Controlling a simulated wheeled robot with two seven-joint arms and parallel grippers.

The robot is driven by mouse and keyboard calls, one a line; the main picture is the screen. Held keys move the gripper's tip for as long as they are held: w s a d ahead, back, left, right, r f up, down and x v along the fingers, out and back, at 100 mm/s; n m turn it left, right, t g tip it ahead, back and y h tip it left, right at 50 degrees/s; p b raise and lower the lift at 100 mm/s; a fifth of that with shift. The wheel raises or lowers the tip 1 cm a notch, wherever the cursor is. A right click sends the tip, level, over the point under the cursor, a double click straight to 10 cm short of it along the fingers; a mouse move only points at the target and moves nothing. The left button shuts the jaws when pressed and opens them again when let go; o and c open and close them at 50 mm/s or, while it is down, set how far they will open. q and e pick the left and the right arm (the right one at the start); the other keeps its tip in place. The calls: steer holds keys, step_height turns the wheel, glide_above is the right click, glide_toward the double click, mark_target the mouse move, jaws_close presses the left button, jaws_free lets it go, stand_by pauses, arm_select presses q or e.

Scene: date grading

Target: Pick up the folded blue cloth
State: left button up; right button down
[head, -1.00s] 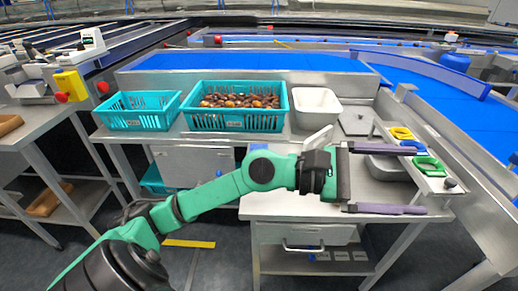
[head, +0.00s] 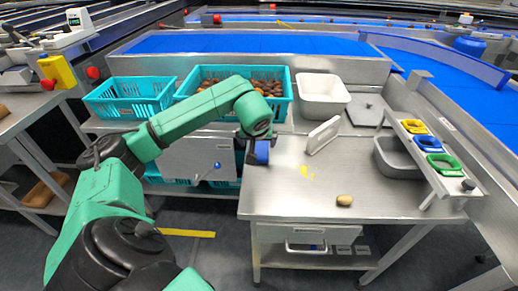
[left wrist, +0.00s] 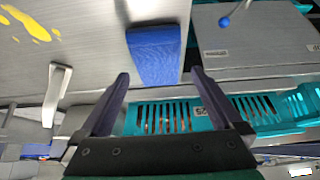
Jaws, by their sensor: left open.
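The folded blue cloth (head: 262,153) lies at the left edge of the steel table (head: 300,195), partly hidden by my left arm in the head view. In the left wrist view the cloth (left wrist: 155,52) shows as a blue block at the table's edge. My left gripper (left wrist: 160,77) is open and empty, its two purple fingers pointing toward the cloth with the near end of the cloth between their tips in the picture. Whether they touch it I cannot tell. In the head view the gripper is mostly hidden behind the arm's dark wrist. My right gripper is not in view.
Teal crates (head: 130,97), one full of dates (head: 262,84), and a white bin (head: 322,95) stand behind.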

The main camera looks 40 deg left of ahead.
mark_target(259, 147)
arm_select(q)
steer(key=x, duration=0.4)
steer(key=shift+w, duration=0.35)
steer(key=shift+s, duration=0.1)
steer(key=c, duration=1.2)
steer(key=shift+o, duration=0.2)
steer(key=shift+r, duration=0.1)
step_height(259, 147, up, 20)
steer(key=p, duration=0.3)
